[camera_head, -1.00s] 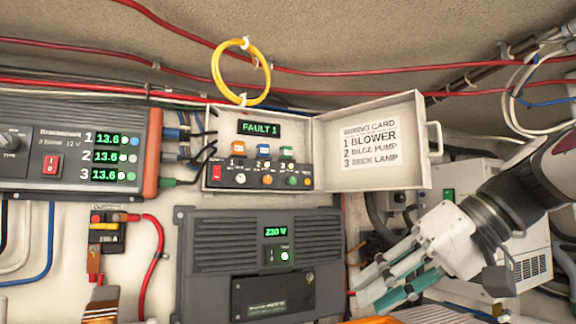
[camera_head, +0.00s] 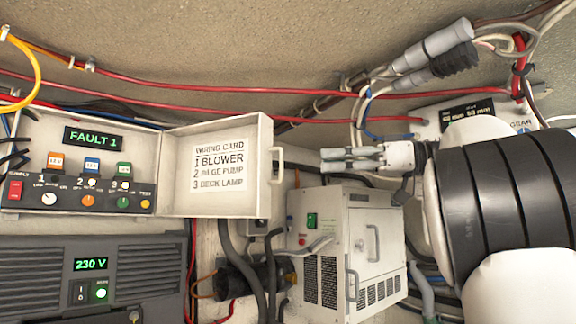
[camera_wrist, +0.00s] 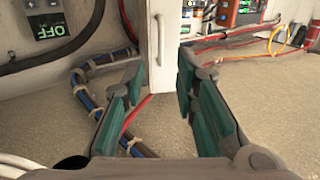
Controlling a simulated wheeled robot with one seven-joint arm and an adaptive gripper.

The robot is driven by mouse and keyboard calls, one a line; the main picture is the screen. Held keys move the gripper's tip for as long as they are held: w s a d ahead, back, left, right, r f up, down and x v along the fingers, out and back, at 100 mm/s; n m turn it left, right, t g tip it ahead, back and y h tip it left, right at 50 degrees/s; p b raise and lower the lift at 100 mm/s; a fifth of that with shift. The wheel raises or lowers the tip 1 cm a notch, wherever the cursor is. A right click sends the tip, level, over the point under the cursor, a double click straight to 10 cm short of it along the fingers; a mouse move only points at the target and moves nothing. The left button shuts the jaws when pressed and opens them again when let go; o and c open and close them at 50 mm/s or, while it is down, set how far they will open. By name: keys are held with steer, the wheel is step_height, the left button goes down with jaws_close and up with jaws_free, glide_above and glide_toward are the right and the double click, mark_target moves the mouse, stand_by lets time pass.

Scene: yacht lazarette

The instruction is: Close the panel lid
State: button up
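The panel lid (camera_head: 205,172) is a pale plate hinged to the right of the panel box (camera_head: 80,155), and it stands wide open with its wiring card facing me. A handle (camera_head: 279,163) sits on its free right edge. My gripper (camera_head: 322,160) is just right of the handle at about the same height, with its fingers pointing left. In the wrist view, my gripper (camera_wrist: 160,75) is open and empty. There the lid (camera_wrist: 170,25) shows nearly edge-on, with its handle (camera_wrist: 158,40) ahead of the gap between the fingers. The fingers look apart from the handle.
Red cables (camera_head: 230,117) run along the wall above the lid. A white vented unit (camera_head: 345,250) stands below my gripper, with dark hoses beside it. A 230 V unit (camera_head: 90,275) is under the panel. A yellow cable loop (camera_head: 35,75) hangs at upper left.

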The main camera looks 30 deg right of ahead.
steer(key=p+x, duration=0.1)
steer(key=x, duration=0.8)
steer(key=shift+w+a, duration=0.2)
steer(key=shift+a, duration=0.15)
jaws_close()
